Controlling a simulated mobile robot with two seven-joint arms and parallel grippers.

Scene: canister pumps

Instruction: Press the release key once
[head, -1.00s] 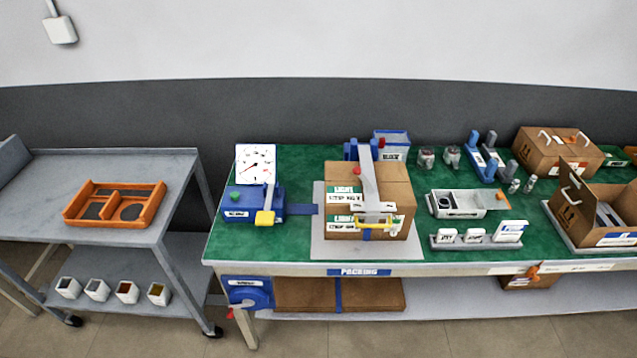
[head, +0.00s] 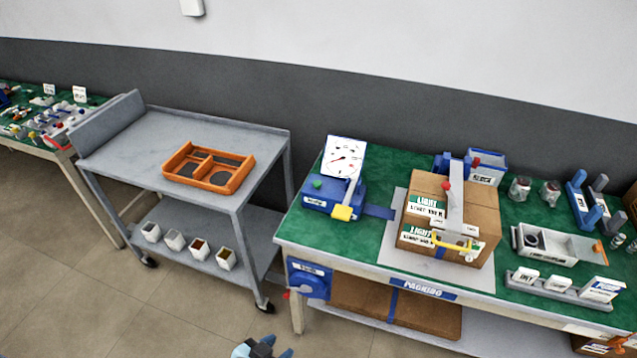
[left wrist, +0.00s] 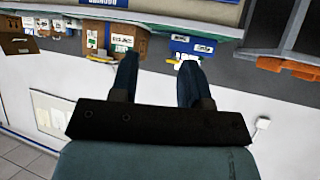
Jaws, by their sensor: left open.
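A blue strapping device (head: 318,203) with a white dial gauge (head: 344,157), a green knob (head: 317,184) and a yellow-ended grey lever (head: 343,212) stands at the packing bench's left end. I cannot tell which part is the release key; the labels are too small to read. A cardboard box (head: 470,203) sits right of it under a grey arm with a red knob (head: 446,186) and a yellow handle. My left gripper (head: 278,347) shows at the bottom edge, in front of and apart from the bench. In the left wrist view its two fingers (left wrist: 159,65) are spread and empty. My right gripper is out of view.
A grey cart (head: 150,133) with an orange tray (head: 210,186) and several small cups stands left of the bench (head: 300,235). Floor in front of the cart is clear.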

